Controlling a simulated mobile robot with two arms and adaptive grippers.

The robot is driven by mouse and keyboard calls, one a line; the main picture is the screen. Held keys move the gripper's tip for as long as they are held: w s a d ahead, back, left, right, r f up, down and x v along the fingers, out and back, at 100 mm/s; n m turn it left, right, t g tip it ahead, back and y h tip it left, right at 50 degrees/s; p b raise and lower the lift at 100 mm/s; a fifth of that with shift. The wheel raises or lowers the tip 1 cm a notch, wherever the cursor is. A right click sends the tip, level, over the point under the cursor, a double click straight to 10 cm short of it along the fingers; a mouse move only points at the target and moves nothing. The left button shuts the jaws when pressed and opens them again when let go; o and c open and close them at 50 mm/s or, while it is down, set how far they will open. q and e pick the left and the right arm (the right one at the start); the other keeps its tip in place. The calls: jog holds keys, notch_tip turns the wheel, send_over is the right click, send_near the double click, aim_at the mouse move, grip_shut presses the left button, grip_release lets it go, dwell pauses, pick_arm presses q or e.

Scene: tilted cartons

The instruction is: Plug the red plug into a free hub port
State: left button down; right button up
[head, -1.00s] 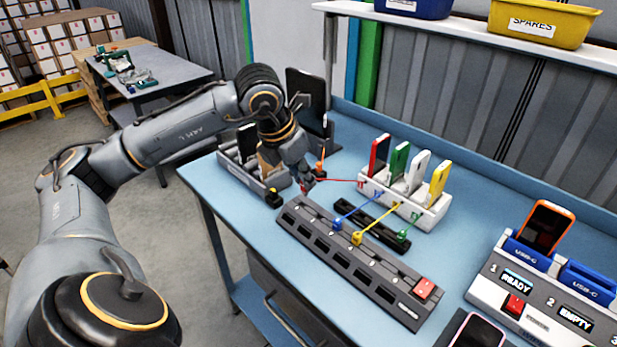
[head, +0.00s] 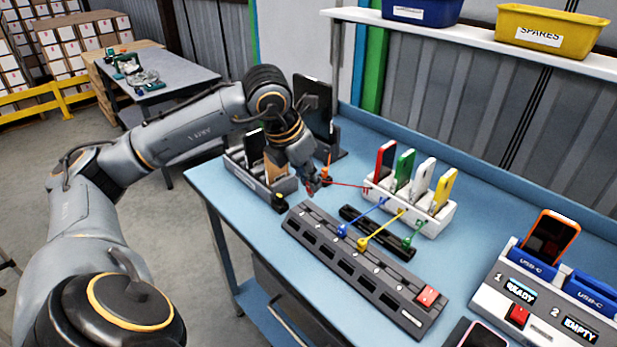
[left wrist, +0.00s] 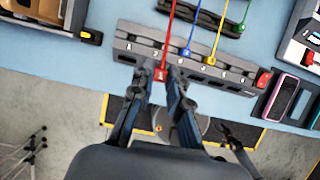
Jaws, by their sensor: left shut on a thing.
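My left gripper (head: 316,186) is shut on the red plug (head: 310,188), above the table near the left end of the grey hub (head: 352,268). In the left wrist view the red plug (left wrist: 162,75) sits between the fingers (left wrist: 157,88), its red cable running up the picture across the numbered hub (left wrist: 122,43). The blue plug (head: 342,230) and yellow plug (head: 362,243) are at the hub's back row. The green plug (head: 408,242) is by the dark bar (head: 350,214) behind. The red plug's tip is hidden. My right gripper is not in view.
A white stand (head: 437,222) with red, green, white and yellow devices is behind the hub. A grey holder (head: 270,182) stands left of the gripper. A charging station (head: 490,292) and a phone are at right. The hub has a red switch (head: 428,294).

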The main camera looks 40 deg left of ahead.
pick_arm(q)
jog(key=shift+r, duration=0.15)
jog(key=shift+r+p, duration=1.2)
jog(key=shift+r, duration=0.25)
jog(key=shift+f, duration=0.1)
notch_tip(320, 180, down, 9)
jog(key=b, duration=0.8)
